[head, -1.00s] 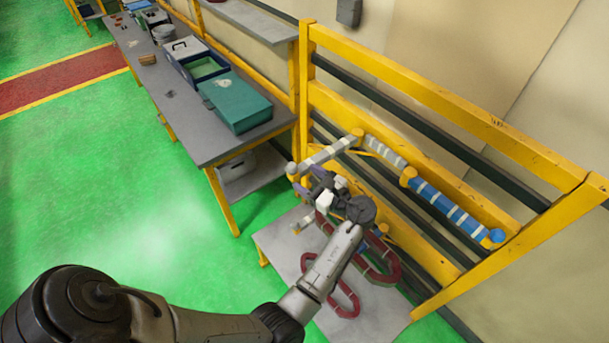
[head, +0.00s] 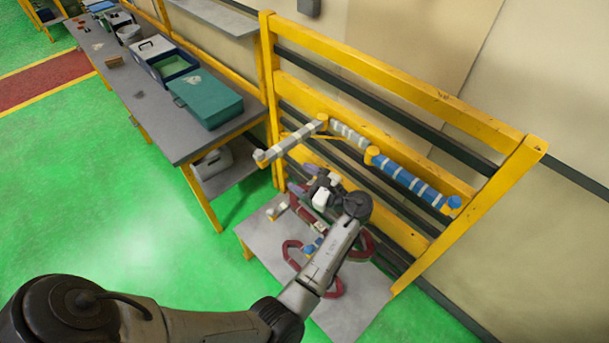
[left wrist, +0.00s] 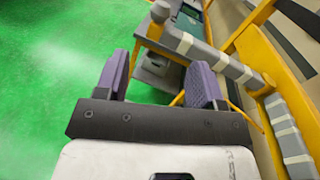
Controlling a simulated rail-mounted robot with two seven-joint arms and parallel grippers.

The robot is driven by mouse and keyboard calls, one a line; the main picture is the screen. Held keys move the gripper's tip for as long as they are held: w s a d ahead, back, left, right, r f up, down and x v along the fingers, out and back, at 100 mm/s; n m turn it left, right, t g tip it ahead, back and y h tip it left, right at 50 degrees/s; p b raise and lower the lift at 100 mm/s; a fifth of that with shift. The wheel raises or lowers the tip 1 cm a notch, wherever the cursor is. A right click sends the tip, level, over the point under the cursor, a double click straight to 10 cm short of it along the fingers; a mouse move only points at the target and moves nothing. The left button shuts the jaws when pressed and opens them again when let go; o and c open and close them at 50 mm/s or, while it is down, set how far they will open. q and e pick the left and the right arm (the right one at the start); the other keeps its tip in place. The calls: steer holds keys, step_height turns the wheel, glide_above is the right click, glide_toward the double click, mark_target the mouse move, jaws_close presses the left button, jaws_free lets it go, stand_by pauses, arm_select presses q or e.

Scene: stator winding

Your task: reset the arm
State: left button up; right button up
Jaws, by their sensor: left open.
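My left gripper (head: 303,180) is open, with nothing between its purple fingers. In the head view it is just below the grey white-banded bar (head: 291,143) that sticks out from the yellow rack (head: 400,82). In the left wrist view, the two fingers of my left gripper (left wrist: 160,72) stand wide apart, with green floor and part of a bench between them. The banded bar (left wrist: 205,53) passes beyond the fingertips there, and I cannot tell the exact gap. My right gripper is not in view.
A blue white-banded roll (head: 412,182) lies along the rack. Dark red coils (head: 337,288) lie on the low grey table (head: 258,236) beneath my left arm. A workbench (head: 160,108) carries a teal case (head: 206,98). Green floor on the left is open.

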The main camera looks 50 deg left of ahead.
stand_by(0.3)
arm_select(q)
steer(key=d+r+n+t+h, duration=0.4)
steer(key=d+n+t+h, duration=0.7)
steer(key=n+h, duration=0.45)
steer(key=s+d+f+m+t+h+p, duration=0.1)
steer(key=s+d+f, duration=0.1)
steer(key=s, duration=0.4)
steer(key=s+d+f+m+h+p, duration=0.1)
steer(key=s+d+m+h, duration=0.15)
steer(key=s, duration=0.25)
steer(key=s+f+g, duration=0.2)
steer(key=s+f, duration=0.3)
steer(key=s, duration=0.3)
steer(key=s+f+g+y+p, duration=0.1)
steer(key=s+f+g, duration=0.1)
steer(key=s+f, duration=0.3)
steer(key=s, duration=0.3)
steer(key=shift+s+a+m+g, duration=0.3)
steer(key=shift+s, duration=0.05)
